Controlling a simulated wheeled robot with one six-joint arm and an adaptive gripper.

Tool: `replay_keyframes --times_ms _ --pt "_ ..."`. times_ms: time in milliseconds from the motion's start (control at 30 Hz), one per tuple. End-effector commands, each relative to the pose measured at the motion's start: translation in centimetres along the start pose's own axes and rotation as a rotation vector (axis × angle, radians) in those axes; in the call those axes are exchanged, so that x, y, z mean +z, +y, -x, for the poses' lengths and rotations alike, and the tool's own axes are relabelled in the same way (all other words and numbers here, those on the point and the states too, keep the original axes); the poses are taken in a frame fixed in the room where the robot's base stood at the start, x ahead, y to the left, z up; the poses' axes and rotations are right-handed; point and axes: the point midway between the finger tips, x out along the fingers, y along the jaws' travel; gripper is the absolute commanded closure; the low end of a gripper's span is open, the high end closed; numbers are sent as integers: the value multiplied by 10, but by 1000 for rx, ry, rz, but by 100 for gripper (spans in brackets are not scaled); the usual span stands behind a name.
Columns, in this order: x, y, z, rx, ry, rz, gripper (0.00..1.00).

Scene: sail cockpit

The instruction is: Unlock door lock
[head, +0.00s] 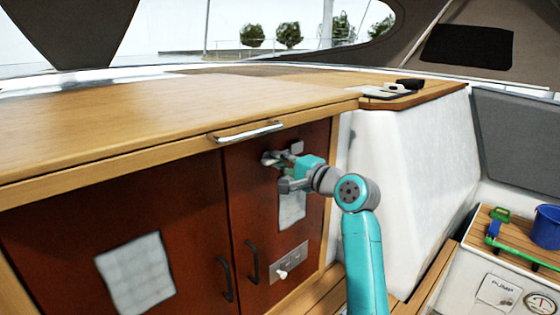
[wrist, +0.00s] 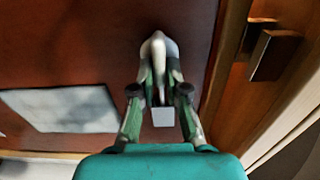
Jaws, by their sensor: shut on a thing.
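The reddish-brown cabinet door (head: 245,200) is closed under the wooden counter. A small pale metal lock piece (head: 268,158) is near its top, partly hidden by my gripper. My gripper (head: 279,164) is at the lock, reaching in from the right. In the wrist view, my gripper (wrist: 158,88) has its fingers around the narrow pale lock piece (wrist: 158,50), shut on it. The piece stands out from the door face (wrist: 100,45). The lock's inner state cannot be seen.
A black door handle (head: 252,262) and a metal plate with a white lever (head: 288,264) are lower on the door. A chrome rail (head: 248,133) runs along the counter edge above. A white moulded wall (head: 400,160) stands right of the door. A blue bucket (head: 547,226) is far right.

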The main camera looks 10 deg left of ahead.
Motion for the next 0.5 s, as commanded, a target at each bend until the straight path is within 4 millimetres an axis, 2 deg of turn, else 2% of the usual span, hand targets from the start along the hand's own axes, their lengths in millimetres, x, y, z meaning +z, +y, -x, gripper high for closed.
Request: replay_keyframes --times_ms 167,200,267,500 --pt "2 -1 -2 -2 -3 -1 100" --pt "2 -1 -2 -2 -3 0 79" --pt "2 -1 -2 -2 -3 0 64" --pt "1 -1 -1 -1 -2 1 62"
